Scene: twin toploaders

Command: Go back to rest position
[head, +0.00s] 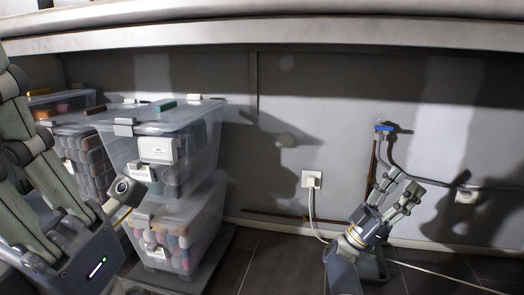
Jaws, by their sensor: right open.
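My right gripper (402,187) is at the lower right, its fingers pointing up and to the right. It is open, with nothing visible between the fingers. It is in front of the grey wall, below a blue-handled valve or fitting (383,128). My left gripper (32,150) is large and close at the left edge, its grey-green finger links angled up and left. Its tips are partly cut off or hard to make out, so its opening cannot be judged. I see no object held in either.
Stacked clear plastic boxes (205,125) with coloured contents stand right of my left gripper. More filled containers (62,103) stand behind it. A pale ledge (300,35) spans the top. A wall socket (312,180) has a white cable. Dark tiled floor (275,262) lies open between the boxes and my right gripper.

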